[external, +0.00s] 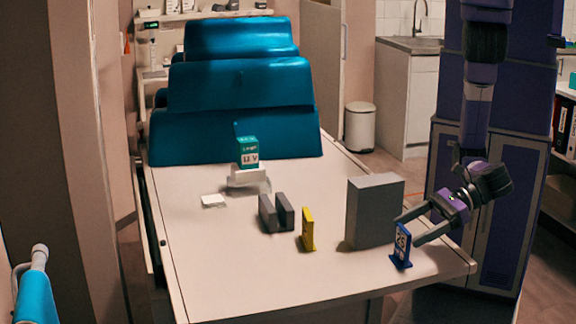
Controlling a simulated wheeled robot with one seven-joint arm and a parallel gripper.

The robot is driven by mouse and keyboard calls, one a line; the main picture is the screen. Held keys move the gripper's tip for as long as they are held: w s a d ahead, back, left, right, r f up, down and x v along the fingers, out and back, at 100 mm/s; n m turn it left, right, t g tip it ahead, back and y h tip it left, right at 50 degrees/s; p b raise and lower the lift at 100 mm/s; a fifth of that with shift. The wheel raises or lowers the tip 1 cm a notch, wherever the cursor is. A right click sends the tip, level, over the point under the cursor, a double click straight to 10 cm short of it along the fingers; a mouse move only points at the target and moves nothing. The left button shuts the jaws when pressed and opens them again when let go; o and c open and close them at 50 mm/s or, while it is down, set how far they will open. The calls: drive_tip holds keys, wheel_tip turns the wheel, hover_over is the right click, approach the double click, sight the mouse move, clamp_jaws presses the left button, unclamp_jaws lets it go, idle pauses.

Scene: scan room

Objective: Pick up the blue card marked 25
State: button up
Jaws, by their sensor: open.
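The blue card marked 25 (402,247) stands upright on a small blue foot near the right front of the white table. My gripper (407,230) reaches in from the right with its two fingers spread. One fingertip is just behind the card's upper part and the other is to its right. The card looks close to the fingers or between them, but I cannot tell whether they touch it. The fingers hold nothing that I can see.
A grey box (374,212) stands just left of the card, close to my gripper. A yellow card (308,230) and dark grey blocks (276,213) stand further left. A teal box (248,152) sits on a white stand behind. The white table (240,285) is clear at the front left.

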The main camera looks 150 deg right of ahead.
sight(402, 234)
drive_tip(key=x, duration=0.5)
drive_tip(key=shift+w+d+p, duration=0.2)
drive_tip(key=shift+d+p, duration=0.15)
drive_tip(key=c, duration=1.5)
